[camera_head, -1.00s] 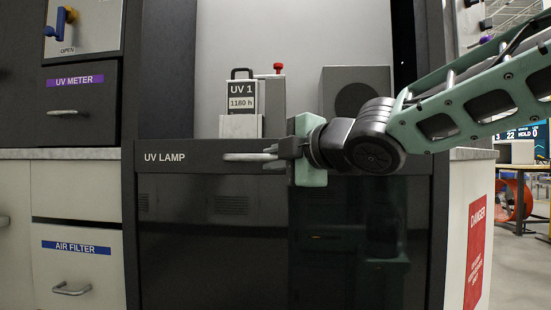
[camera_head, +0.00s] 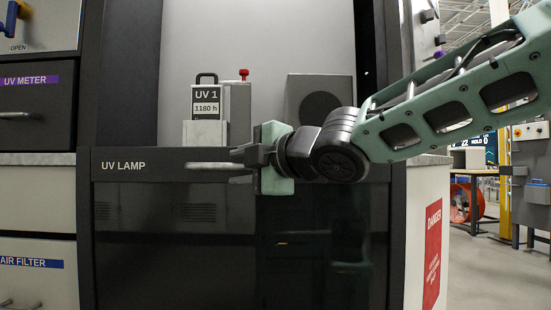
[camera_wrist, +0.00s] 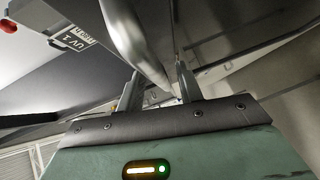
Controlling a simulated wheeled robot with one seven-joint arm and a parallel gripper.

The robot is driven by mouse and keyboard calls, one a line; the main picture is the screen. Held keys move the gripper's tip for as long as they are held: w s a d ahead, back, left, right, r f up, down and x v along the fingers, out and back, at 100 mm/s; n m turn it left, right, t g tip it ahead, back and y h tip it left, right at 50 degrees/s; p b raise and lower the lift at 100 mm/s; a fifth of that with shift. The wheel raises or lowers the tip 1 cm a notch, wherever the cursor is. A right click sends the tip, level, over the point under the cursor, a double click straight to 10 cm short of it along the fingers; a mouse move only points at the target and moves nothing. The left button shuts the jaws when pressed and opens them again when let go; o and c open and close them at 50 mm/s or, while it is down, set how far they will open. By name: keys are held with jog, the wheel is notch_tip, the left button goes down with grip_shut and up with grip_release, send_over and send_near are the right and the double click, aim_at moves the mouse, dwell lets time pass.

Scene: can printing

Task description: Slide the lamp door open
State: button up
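The lamp door (camera_head: 230,240) is a dark, glossy panel with a black top rail marked UV LAMP. It stands shut-looking across the lower front of the cabinet, though how far it is open is hard to tell. Its pale horizontal handle bar (camera_head: 208,166) sticks out from the rail. My gripper (camera_head: 238,157) is at the right end of the handle. In the wrist view, the two fingers (camera_wrist: 159,85) stand apart with the grey handle bar (camera_wrist: 128,38) running between them. A small gap seems to show beside the right finger; contact is unclear.
Behind the rail stand a UV 1 canister (camera_head: 207,107) with a red knob and a grey box (camera_head: 319,92). Drawers marked UV METER (camera_head: 28,112) and AIR FILTER (camera_head: 35,275) are at left. A red danger sign (camera_head: 432,255) is on the cabinet's right side.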

jog(key=p+v, duration=1.3)
jog(key=v, duration=0.3)
jog(key=shift+s, duration=0.2)
jog(key=shift+d, duration=0.1)
